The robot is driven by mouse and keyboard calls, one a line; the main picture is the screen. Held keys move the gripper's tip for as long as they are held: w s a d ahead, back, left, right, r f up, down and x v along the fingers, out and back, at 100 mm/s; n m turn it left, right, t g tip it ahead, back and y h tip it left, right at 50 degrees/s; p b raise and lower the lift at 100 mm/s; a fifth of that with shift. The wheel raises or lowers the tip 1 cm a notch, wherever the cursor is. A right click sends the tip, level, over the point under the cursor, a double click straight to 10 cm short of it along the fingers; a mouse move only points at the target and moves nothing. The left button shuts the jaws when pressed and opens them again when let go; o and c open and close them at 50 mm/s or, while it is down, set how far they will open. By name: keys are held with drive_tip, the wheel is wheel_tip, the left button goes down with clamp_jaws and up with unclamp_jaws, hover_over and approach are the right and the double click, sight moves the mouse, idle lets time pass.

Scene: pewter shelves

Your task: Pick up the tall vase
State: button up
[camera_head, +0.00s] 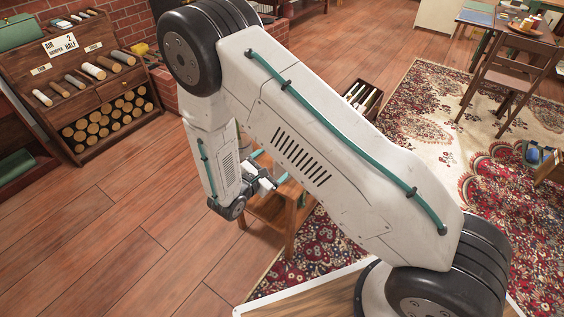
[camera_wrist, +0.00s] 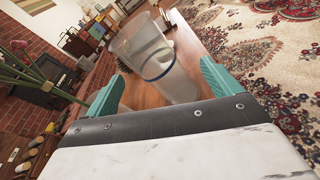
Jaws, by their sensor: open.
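A tall, clear vase (camera_wrist: 140,40) with a dark blue band shows in the wrist view, standing on a small wooden table and appearing tilted in the picture. My gripper (camera_wrist: 162,74) has its two teal fingers spread wide, one on each side of the vase's lower part. I see no finger touching it. I cannot tell how deep the vase lies between the fingers. In the head view my gripper (camera_head: 268,168) is over the small wooden table (camera_head: 272,211), and my arm hides much of that spot.
Long green stems (camera_wrist: 35,72) stand close at the left in the wrist view. A wooden rack (camera_head: 85,85) with rolls stands at the back left. A patterned rug (camera_head: 425,95) and a wooden chair (camera_head: 510,75) are to the right. The plank floor (camera_head: 110,230) at left is clear.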

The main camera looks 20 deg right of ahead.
drive_tip(key=w+d+f+n+t+y, duration=0.3)
drive_tip(key=w+d+n+t, duration=0.2)
drive_tip(key=w+d+n, duration=0.1)
drive_tip(key=w+n, duration=0.1)
drive_tip(key=n, duration=0.1)
drive_tip(key=shift+w+d+f+n+t, duration=0.15)
drive_tip(key=shift+w+d+n+t, duration=0.15)
drive_tip(key=shift+w+d, duration=0.1)
drive_tip(key=c, duration=1.3)
